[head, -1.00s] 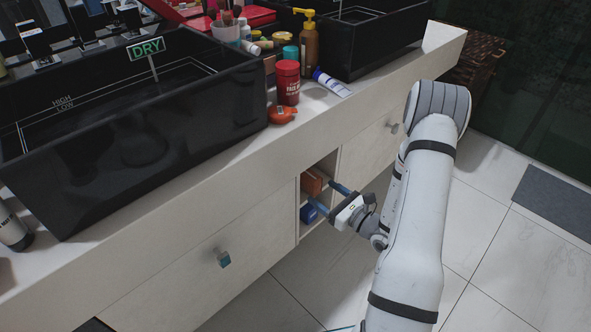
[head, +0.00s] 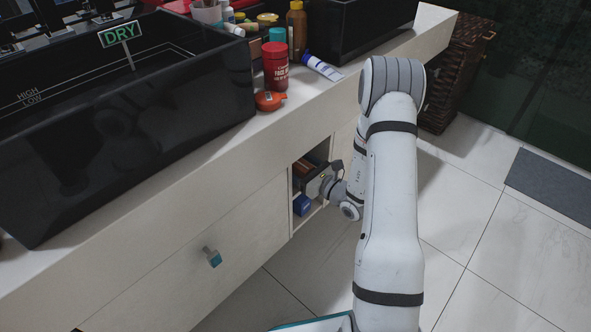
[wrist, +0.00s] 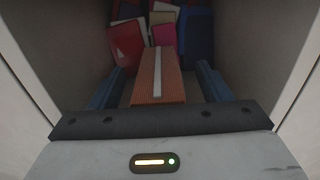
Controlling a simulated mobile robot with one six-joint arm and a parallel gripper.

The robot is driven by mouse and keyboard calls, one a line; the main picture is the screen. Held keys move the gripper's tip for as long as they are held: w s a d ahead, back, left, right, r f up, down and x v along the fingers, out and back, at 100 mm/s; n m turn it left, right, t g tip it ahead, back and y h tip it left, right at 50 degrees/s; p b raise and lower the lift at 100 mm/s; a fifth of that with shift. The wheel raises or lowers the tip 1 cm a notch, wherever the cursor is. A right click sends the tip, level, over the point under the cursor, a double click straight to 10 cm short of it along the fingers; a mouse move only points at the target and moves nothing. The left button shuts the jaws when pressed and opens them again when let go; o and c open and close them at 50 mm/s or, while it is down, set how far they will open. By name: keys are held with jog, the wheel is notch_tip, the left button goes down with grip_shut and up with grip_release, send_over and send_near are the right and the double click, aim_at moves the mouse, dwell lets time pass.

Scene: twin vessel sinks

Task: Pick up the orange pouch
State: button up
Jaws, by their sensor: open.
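The orange pouch (wrist: 158,82), ribbed with a pale stripe down its middle, lies inside an open cubby under the counter. In the head view a small part of it (head: 303,167) shows in the cubby's upper compartment. My gripper (wrist: 160,70) is open and reaches into the cubby. Its two blue fingers stand on either side of the pouch, with a gap on each side in the wrist view. In the head view my gripper (head: 316,180) is at the cubby opening, and its fingertips are hidden.
Red, pink and dark blue packets (wrist: 125,43) stand behind the pouch. The cubby's side walls (wrist: 60,50) are close on both sides. A blue item (head: 302,205) lies in the compartment below. A red jar (head: 276,66) and an orange item (head: 270,101) stand on the counter.

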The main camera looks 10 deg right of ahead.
jog(key=c, duration=1.1)
jog(key=shift+r, duration=0.1)
